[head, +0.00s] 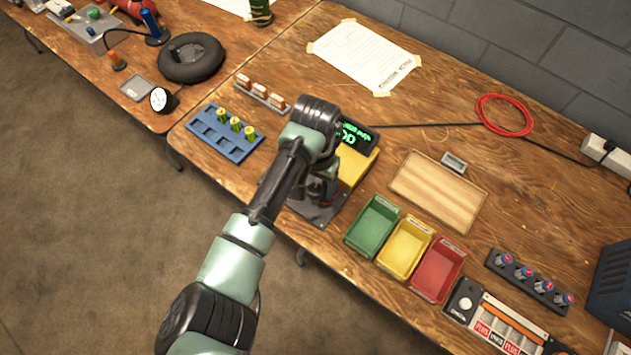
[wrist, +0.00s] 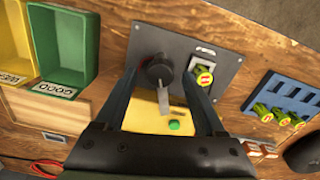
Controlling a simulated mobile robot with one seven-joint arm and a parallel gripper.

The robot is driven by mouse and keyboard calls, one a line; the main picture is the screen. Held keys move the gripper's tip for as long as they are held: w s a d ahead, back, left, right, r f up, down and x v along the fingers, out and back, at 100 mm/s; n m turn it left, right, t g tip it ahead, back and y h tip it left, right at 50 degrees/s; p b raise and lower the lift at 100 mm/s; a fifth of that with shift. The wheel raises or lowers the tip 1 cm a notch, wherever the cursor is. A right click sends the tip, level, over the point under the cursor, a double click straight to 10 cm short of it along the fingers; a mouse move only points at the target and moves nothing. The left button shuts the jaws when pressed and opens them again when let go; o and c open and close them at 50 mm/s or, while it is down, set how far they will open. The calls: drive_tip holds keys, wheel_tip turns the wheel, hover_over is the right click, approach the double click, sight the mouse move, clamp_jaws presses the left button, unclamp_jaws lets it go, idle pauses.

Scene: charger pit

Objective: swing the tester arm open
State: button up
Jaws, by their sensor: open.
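The tester has a dark base plate (wrist: 210,52), a yellow body (wrist: 148,117) with a green button, and a lit green display (head: 355,137) in the head view. Its arm, a black round knob with a pale metal lever (wrist: 163,100), stands on the plate in the wrist view. My gripper (wrist: 163,72) is open, one finger on each side of the knob and lever. Gaps show, though contact is hard to judge. A green-and-yellow cell (wrist: 203,75) sits in a slot beside the right finger. In the head view my arm hides most of the tester.
A green bin (head: 373,227), a yellow bin (head: 404,248) and a red bin (head: 437,270) stand right of the tester. A blue rack (head: 222,135) with several cells lies to its left. A wooden board (head: 438,190) lies behind the bins.

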clamp_jaws()
idle(0.3)
idle(1.1)
